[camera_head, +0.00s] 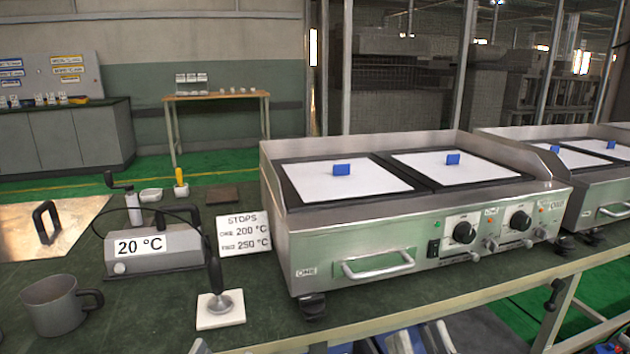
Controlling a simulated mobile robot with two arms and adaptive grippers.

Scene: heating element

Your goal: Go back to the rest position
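My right gripper (420,339) shows at the bottom edge, below the front edge of the workbench (440,308). Its two pale fingertips stand apart with nothing seen between them, and the rest is cut off by the frame. A small grey tip (199,346) at the bottom edge may be part of my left gripper; too little shows to tell its state. The steel double griddle (365,240) stands on the bench with two white plates (340,182) (455,168), each with a blue block on it. No gripper touches the griddle.
A 20 °C meter (155,252), a probe on a white pad (221,308), a grey mug (55,305), a STOPS sign (244,233) and a metal plate (75,218) are on the bench's left. A second griddle (600,200) stands at right.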

